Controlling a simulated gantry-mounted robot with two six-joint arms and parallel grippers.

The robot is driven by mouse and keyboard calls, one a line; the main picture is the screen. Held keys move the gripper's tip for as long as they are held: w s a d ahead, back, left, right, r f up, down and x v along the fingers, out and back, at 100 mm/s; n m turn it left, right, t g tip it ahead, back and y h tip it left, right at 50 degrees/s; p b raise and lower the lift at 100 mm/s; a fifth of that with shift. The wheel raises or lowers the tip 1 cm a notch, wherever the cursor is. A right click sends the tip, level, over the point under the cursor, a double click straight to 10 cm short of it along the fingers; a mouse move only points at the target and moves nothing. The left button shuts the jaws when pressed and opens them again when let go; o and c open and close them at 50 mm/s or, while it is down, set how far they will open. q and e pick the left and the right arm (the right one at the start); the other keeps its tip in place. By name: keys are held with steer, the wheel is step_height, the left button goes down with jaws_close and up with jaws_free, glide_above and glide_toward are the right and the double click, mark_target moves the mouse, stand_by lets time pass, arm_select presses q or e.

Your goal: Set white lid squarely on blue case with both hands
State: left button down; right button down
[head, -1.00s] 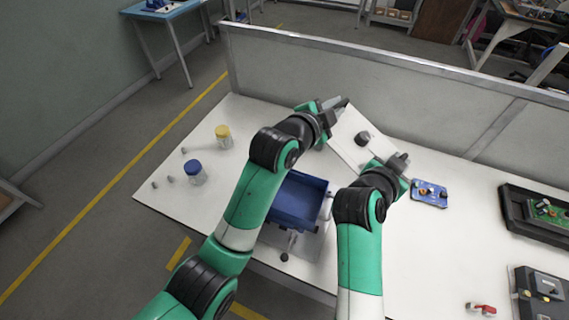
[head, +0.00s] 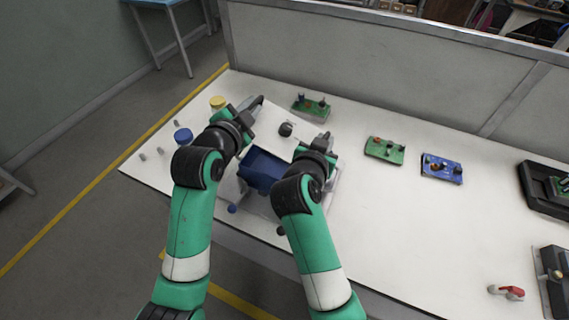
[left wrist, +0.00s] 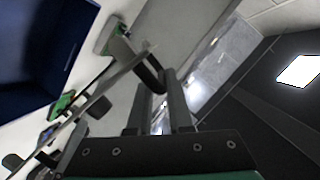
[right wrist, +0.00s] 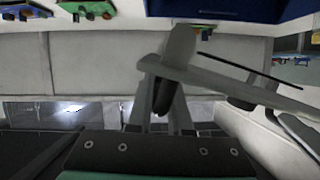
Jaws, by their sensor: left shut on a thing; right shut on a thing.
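The white lid (head: 268,127), a flat panel with a dark knob, is held by both grippers behind and partly over the blue case (head: 262,168) in the head view. My left gripper (head: 252,110) is shut on its left end, and my right gripper (head: 322,146) on its right end. The lid shows nearly edge-on in the left wrist view (left wrist: 118,74) and the right wrist view (right wrist: 225,80), apart from the case. The open-topped case stands on the table, its sides partly hidden by my arms. It also shows in the left wrist view (left wrist: 38,50).
A yellow-lidded jar (head: 217,102) and a blue-lidded jar (head: 183,137) stand left of my left arm. Green boards (head: 311,107) (head: 385,150) and a blue board (head: 442,168) lie behind and right. A black tray (head: 548,192) is far right.

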arm_select(q)
steer(key=shift+a+r, duration=0.1)
steer(key=shift+a, duration=0.15)
arm_select(e)
steer(key=shift+d+f, duration=0.3)
